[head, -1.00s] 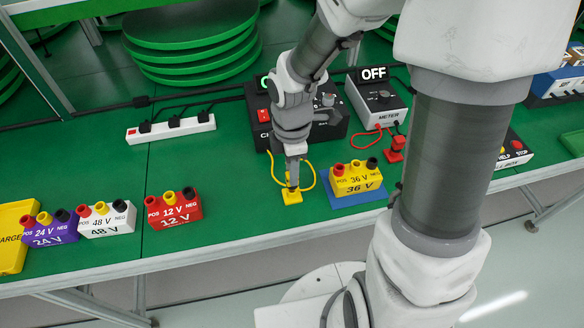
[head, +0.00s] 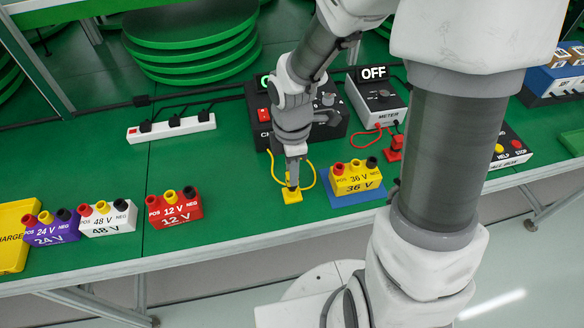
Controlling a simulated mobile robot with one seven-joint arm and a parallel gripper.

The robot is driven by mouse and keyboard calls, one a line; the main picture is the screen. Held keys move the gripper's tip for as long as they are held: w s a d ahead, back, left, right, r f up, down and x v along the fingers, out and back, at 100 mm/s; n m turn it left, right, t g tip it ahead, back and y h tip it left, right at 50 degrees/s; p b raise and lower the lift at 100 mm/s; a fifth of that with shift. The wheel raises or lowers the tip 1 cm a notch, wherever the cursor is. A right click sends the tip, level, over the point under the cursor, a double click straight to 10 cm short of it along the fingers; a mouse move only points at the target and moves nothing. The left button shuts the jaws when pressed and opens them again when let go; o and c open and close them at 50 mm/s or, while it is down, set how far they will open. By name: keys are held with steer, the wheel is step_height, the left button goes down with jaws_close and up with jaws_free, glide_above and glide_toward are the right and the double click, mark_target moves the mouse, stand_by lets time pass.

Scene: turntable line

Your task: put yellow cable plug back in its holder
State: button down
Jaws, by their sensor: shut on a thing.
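The yellow cable (head: 274,168) loops from the black charger box (head: 335,128) down to a yellow holder block (head: 292,197) on the green bench. My gripper (head: 292,184) points down right above this holder, shut on the yellow cable plug. The plug is mostly hidden by the fingers. I cannot tell how deep it sits in the holder. The yellow 36 V battery (head: 357,178) stands on a blue pad (head: 343,200) just right of the holder.
Red 12 V (head: 174,208), white 48 V (head: 107,219) and purple 24 V (head: 51,227) batteries stand to the left. The meter (head: 378,98) reads OFF behind, with a red plug holder (head: 394,149). A white power strip (head: 171,128) lies back left. The bench between the 12 V battery and holder is clear.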

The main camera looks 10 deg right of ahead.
steer(key=shift+f, duration=0.9)
stand_by(1.5)
steer(key=c, duration=0.6)
jaws_free()
steer(key=shift+r, duration=0.15)
steer(key=shift+r+p, duration=3.55)
steer(key=shift+r, duration=0.1)
